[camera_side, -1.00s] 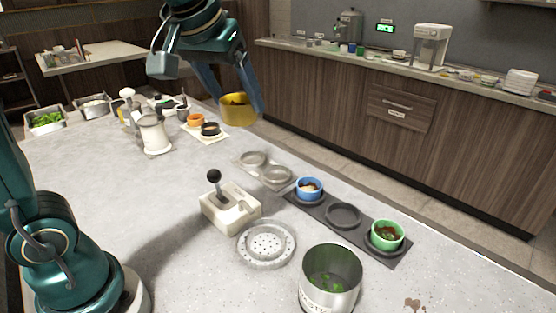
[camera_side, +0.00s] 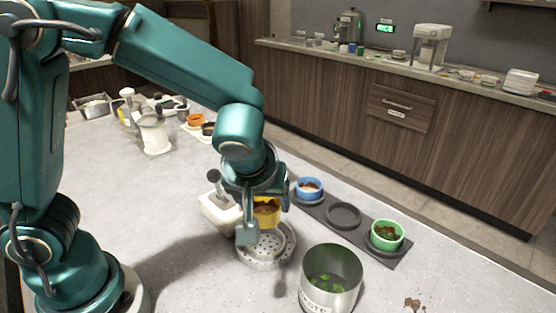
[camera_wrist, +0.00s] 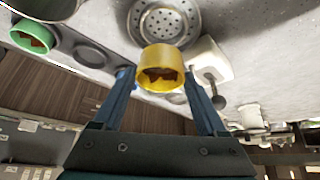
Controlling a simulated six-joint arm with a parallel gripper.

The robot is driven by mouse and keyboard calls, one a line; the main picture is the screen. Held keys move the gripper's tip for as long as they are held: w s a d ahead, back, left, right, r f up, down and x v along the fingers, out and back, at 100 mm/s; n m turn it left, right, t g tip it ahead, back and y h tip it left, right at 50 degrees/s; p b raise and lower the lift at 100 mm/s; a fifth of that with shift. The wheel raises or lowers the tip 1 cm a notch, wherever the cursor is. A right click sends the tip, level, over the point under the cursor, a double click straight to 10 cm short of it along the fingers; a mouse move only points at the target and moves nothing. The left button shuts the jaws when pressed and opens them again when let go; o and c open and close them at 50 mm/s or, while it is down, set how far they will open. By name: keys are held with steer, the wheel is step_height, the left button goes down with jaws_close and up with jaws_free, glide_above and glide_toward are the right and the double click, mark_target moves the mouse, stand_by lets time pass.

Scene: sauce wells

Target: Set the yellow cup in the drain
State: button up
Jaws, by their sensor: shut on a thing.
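The yellow cup (camera_side: 267,213) is held in my gripper (camera_side: 262,220), with brown sauce inside. In the wrist view the yellow cup (camera_wrist: 162,66) sits between the two blue fingers of my gripper (camera_wrist: 163,80). The drain (camera_side: 266,252) is a round, perforated metal disc on the counter. In the side view the cup is above the drain's back part, and my gripper hides some of the drain. In the wrist view the drain (camera_wrist: 166,22) shows just beyond the cup. I cannot tell the exact gap between them.
A dark tray (camera_side: 364,241) holds a blue cup (camera_side: 309,189), an empty well (camera_side: 343,216) and a green cup (camera_side: 387,235). A metal waste bin (camera_side: 331,281) stands close in front right of the drain. A white lever box (camera_side: 219,213) stands behind left, partly hidden.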

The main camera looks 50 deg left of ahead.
mark_target(263, 227)
steer(key=shift+f, duration=3.1)
steer(key=shift+f, duration=0.45)
steer(key=o, duration=1.3)
steer(key=shift+r, duration=0.1)
steer(key=shift+r, duration=3.9)
